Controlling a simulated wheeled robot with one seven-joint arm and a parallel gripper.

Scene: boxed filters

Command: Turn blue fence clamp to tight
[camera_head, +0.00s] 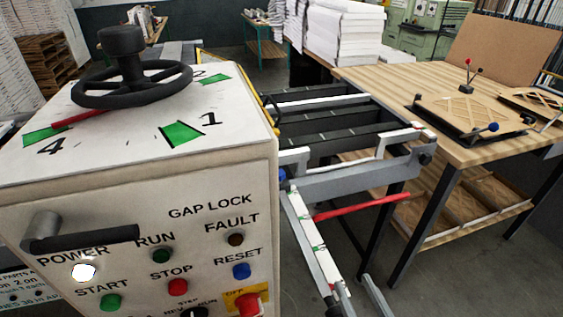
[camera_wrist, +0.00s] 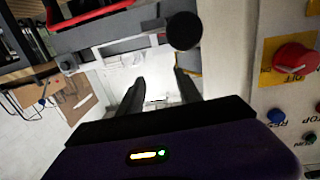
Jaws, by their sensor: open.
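A small blue part (camera_head: 283,178) shows at the right edge of the control cabinet, beside the grey rail (camera_head: 350,182). It may be the blue fence clamp; the cabinet hides most of it, and I cannot tell its setting. A red lever (camera_head: 362,206) sticks out below the rail. In the wrist view my gripper (camera_wrist: 160,78) is open, its two dark fingers apart with nothing between them. A round black end (camera_wrist: 184,30) and a red bar (camera_wrist: 92,16) lie above the fingers in that picture. No blue clamp is clear there. My gripper is not visible in the head view.
The cabinet (camera_head: 150,215) carries a black handwheel (camera_head: 131,84), a black handle (camera_head: 80,238) and buttons. Its red stop knob (camera_wrist: 295,60) is right of my gripper.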

